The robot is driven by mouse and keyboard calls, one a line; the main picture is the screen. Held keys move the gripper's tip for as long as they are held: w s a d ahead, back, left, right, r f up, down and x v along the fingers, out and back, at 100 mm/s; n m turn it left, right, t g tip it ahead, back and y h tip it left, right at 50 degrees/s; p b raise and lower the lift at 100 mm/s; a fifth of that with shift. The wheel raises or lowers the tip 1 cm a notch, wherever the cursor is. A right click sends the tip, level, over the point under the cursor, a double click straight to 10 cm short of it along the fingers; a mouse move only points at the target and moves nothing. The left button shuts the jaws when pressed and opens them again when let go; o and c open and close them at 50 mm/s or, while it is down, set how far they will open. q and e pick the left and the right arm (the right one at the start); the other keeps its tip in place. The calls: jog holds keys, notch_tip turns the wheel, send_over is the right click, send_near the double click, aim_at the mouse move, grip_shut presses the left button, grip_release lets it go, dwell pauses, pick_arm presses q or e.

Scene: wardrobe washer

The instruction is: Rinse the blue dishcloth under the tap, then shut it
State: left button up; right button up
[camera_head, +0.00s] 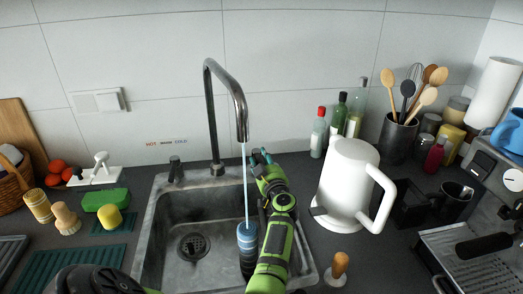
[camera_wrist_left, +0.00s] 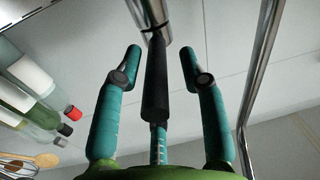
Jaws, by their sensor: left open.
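The chrome tap (camera_head: 212,115) arches over the sink (camera_head: 150,225), and a thin blue stream (camera_head: 245,185) runs from its spout. The stream falls onto a dark blue, ringed thing (camera_head: 246,236) in the sink; I cannot tell whether it is the dishcloth. No flat blue cloth is clear. A small black lever (camera_head: 176,170) stands left of the tap. My left gripper (camera_head: 262,157) is just right of the stream, below the spout. In the left wrist view its teal fingers (camera_wrist_left: 160,60) are apart, with the spout (camera_wrist_left: 150,14) ahead. My right gripper is not seen.
A white kettle (camera_head: 345,185) stands close right of my left arm, with bottles (camera_head: 337,125) and a utensil pot (camera_head: 398,138) behind. A blue thing (camera_head: 510,132) is far right.

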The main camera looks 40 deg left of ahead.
aim_at(262, 161)
pick_arm(q)
notch_tip(262, 161, up, 9)
dwell(0.3)
